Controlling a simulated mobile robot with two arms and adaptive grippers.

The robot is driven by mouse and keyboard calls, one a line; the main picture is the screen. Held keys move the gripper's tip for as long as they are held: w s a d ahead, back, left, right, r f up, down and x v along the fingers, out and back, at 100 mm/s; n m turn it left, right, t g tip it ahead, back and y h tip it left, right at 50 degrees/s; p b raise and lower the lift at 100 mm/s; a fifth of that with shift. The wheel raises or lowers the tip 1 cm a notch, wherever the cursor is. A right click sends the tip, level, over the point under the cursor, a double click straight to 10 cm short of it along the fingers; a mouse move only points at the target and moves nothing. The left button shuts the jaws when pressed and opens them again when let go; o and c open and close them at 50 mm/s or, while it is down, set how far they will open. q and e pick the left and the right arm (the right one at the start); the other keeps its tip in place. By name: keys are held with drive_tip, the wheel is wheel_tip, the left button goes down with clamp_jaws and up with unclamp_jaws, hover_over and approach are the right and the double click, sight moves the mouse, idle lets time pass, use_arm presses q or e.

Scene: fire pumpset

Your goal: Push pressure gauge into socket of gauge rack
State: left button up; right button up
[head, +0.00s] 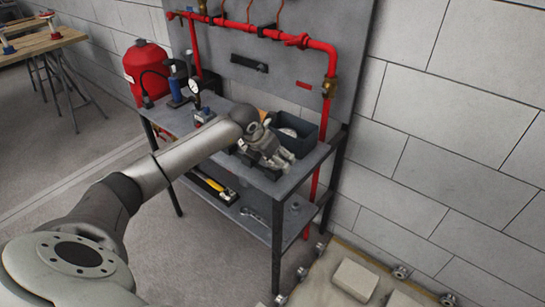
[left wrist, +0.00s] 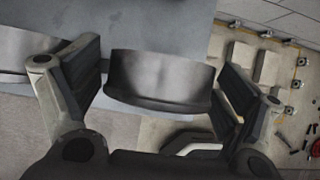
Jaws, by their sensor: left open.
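My left gripper (head: 282,160) is over the right part of the grey bench top, near its front edge. In the left wrist view its two fingers (left wrist: 160,82) are spread wide. A shiny grey rounded body (left wrist: 160,80) shows between them, with a gap at each side; it looks like a gauge case seen edge-on, but its dial is hidden. Part of a similar grey body (left wrist: 22,45) shows beyond the left finger. A white-dialled pressure gauge (head: 194,87) stands upright at the bench's left. The gauge rack cannot be made out clearly behind my gripper. My right gripper is not in view.
A dark blue crate (head: 309,133) stands behind my gripper with a white round thing inside. Red pipes (head: 258,29) run along the back panel (head: 290,70). A lower shelf (head: 258,232) holds tools. A red tank (head: 146,72) stands left of the bench.

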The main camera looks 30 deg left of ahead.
use_arm(q)
drive_tip(key=v, duration=1.2)
